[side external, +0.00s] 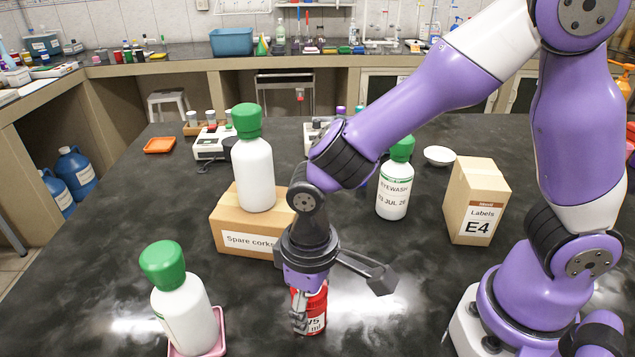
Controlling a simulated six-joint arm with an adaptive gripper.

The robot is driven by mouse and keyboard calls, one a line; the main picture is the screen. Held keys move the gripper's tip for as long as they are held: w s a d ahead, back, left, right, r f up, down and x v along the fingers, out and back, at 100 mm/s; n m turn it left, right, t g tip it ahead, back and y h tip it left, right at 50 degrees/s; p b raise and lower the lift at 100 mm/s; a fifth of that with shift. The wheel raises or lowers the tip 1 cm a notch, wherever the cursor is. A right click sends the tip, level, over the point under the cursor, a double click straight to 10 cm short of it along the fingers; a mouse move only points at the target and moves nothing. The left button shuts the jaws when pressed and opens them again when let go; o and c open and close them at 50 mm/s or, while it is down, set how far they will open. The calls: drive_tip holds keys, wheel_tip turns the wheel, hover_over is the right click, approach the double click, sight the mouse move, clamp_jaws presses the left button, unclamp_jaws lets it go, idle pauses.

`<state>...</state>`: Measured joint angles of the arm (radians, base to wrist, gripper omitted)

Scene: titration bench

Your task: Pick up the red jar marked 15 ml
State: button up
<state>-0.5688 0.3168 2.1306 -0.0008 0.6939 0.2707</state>
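The red jar (318,301) stands on the dark bench top at the front middle, below my gripper. Its white label shows "5 ml", with the part to the left covered. My gripper (304,316) points down at the jar, and a grey finger overlaps the jar's left side. The other finger is not clearly visible, so I cannot tell whether the fingers touch the jar or are closed on it.
A green-capped white bottle (184,312) stands front left on a pink tray (219,333). Another white bottle (255,174) stands on the Spare corks box (232,222). An eyewash bottle (394,190) and a Labels E4 box (474,203) are to the right.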

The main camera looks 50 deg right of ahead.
drive_tip(key=shift+c, duration=0.7)
